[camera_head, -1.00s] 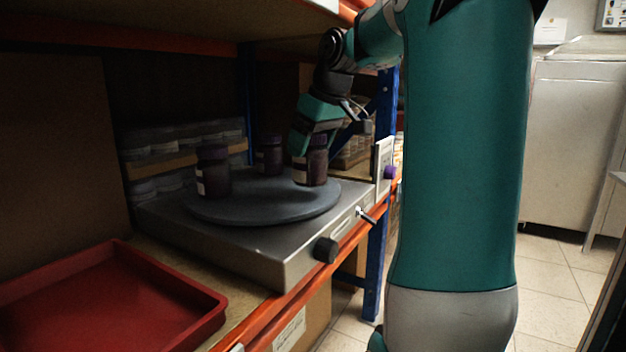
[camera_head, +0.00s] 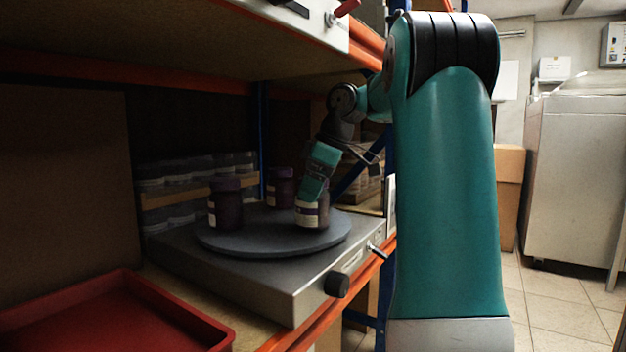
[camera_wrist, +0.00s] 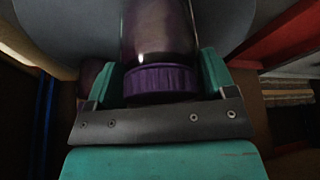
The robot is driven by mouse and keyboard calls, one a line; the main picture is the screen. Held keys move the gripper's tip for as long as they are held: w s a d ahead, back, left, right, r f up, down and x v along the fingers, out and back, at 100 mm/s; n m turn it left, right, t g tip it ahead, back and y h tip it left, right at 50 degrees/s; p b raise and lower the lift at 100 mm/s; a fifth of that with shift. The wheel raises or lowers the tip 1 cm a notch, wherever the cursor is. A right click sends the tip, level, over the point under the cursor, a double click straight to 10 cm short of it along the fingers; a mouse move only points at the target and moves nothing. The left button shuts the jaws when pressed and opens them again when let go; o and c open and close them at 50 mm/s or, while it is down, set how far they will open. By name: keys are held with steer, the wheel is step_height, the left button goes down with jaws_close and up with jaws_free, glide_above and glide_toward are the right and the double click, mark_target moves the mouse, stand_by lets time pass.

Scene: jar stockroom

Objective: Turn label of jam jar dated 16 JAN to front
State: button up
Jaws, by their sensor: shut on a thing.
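Three dark purple jam jars stand on a round grey turntable (camera_head: 260,244). My gripper (camera_head: 316,190) is shut on the right jar (camera_head: 313,214), near its top. In the wrist view the purple lid and glass of this jar (camera_wrist: 160,50) sit between my gripper's fingers (camera_wrist: 160,78). Its pale label faces the head camera; the date is too small to read. The left jar (camera_head: 226,208) shows a pale label at its left edge. The back jar (camera_head: 280,188) is partly hidden and shows a small pale label. No date can be read.
The turntable sits on a metal box with a black knob (camera_head: 337,284) and a small lever (camera_head: 376,251). A red tray (camera_head: 120,318) lies at front left. Clear containers (camera_head: 190,172) stand behind. A shelf board hangs above, and a blue post stands beside my arm.

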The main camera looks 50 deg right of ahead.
steer(key=n+g+y+p, duration=0.1)
steer(key=n+p, duration=0.2)
steer(key=n, duration=0.1)
steer(key=shift+r, duration=0.2)
steer(key=shift+f+n+g+y+p, duration=0.15)
steer(key=shift+n+g+y+p, duration=0.2)
steer(key=shift+n, duration=0.65)
steer(key=shift+f, duration=0.25)
steer(key=o, duration=1.3)
steer(key=shift+f, duration=0.1)
